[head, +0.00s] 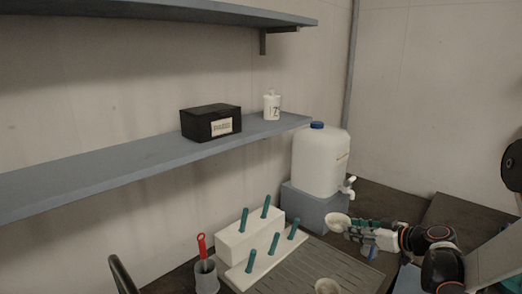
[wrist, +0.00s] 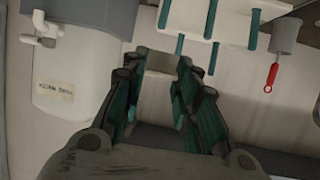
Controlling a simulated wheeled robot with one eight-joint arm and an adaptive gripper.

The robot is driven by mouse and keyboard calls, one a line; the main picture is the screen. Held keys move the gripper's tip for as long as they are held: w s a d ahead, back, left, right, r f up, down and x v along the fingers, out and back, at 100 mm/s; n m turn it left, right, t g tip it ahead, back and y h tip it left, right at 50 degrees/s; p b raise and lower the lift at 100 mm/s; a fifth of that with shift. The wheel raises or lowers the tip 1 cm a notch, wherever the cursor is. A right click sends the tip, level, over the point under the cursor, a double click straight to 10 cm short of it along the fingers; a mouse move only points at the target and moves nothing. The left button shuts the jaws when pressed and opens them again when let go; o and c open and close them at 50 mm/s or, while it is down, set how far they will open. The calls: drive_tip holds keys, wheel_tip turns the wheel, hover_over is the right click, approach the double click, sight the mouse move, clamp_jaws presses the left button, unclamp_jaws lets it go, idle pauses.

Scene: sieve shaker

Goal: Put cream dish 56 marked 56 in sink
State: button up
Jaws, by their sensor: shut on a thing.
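A small round cream dish (head: 337,223) is held at the tips of my gripper (head: 353,227), in the air above the drainer's right side. No number can be read on it. In the wrist view, my gripper (wrist: 157,85) has its teal fingers closed around a pale piece (wrist: 160,61), which looks like the dish's edge. A second cream dish (head: 327,286) shows at the bottom edge of the head view, partly cut off; its mark cannot be read. I cannot make out a sink basin in either view.
A ribbed grey drainer (head: 300,268) lies below, beside a white rack with teal pegs (head: 250,240). A white water container with a tap (head: 321,160) stands behind on a grey block (head: 309,208). A grey cup with a red-handled tool (head: 205,277) stands left. A shelf (head: 110,163) overhangs.

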drive_tip(key=s+a+r+m+t+h, duration=0.1)
drive_tip(key=s+a+m+h, duration=0.1)
drive_tip(key=a, duration=0.3)
drive_tip(key=s+a+r+m+t+h, duration=0.1)
drive_tip(key=s+a+r, duration=0.1)
drive_tip(key=a, duration=0.3)
drive_tip(key=shift+s+a+r+m+h, duration=0.15)
drive_tip(key=shift+s+a+m+h, duration=0.2)
drive_tip(key=shift+s, duration=0.5)
drive_tip(key=shift+s+d, duration=0.1)
drive_tip(key=shift+d, duration=0.05)
